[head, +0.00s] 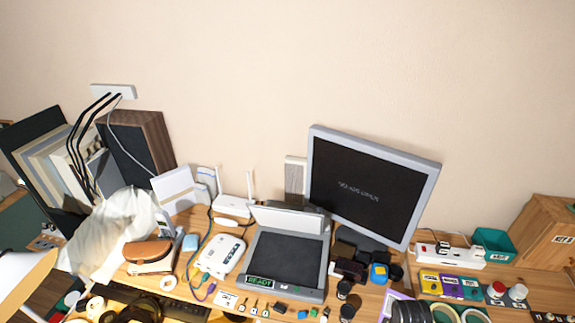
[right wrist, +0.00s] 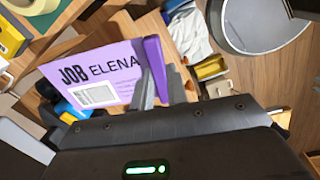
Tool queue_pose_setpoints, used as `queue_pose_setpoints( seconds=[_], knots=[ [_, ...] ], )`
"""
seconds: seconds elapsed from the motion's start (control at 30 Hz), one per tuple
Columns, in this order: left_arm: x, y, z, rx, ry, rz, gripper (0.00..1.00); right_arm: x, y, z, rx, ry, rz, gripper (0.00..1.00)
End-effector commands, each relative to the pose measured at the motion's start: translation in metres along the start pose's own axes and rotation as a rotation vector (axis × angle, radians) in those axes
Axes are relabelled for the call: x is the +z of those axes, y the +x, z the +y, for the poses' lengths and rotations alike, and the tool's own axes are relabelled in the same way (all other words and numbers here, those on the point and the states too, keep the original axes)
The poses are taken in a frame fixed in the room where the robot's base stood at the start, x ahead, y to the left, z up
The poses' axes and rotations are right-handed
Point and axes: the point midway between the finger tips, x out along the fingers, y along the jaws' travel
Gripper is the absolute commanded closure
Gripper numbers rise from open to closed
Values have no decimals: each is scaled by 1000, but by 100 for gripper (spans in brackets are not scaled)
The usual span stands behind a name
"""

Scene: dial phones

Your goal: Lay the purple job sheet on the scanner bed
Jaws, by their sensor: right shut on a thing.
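The purple job sheet (right wrist: 112,66) shows in the right wrist view, with "JOB ELENA" in dark print and a white label block. My right gripper (right wrist: 160,85) is shut on its right edge, where a darker purple strip stands. The fingertips partly hide that edge. In the head view the scanner (head: 285,262) stands mid-desk, its lid raised at the back. Its dark bed looks bare, and a green "READY" display shows at the front. My left gripper is not in view.
A monitor (head: 370,185) stands behind and right of the scanner.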

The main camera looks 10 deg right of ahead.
Motion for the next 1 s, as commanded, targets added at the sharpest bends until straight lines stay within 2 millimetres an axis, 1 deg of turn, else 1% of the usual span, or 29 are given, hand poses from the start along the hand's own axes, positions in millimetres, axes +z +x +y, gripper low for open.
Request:
queue_pose_setpoints(
  seconds=[0.03, 0.13, 0.4, 0.67, 0.77, 0.87, 1.0],
  knots=[
    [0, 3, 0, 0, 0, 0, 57, 1, 7, -6, 6, 28, 0, 100],
    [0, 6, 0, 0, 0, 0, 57, 0, 13, -13, 18, 83, 5, 100],
    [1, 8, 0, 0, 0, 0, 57, 0, 21, -22, 33, 153, 15, 100],
    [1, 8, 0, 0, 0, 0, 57, 0, 21, -22, 34, 156, 15, 100],
    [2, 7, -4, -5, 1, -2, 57, -1, 20, -22, 34, 156, 15, 100],
    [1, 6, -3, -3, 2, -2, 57, -2, 16, -19, 34, 155, 16, 100],
    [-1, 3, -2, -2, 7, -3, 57, -7, 4, -9, 35, 153, 18, 100]
  ],
)
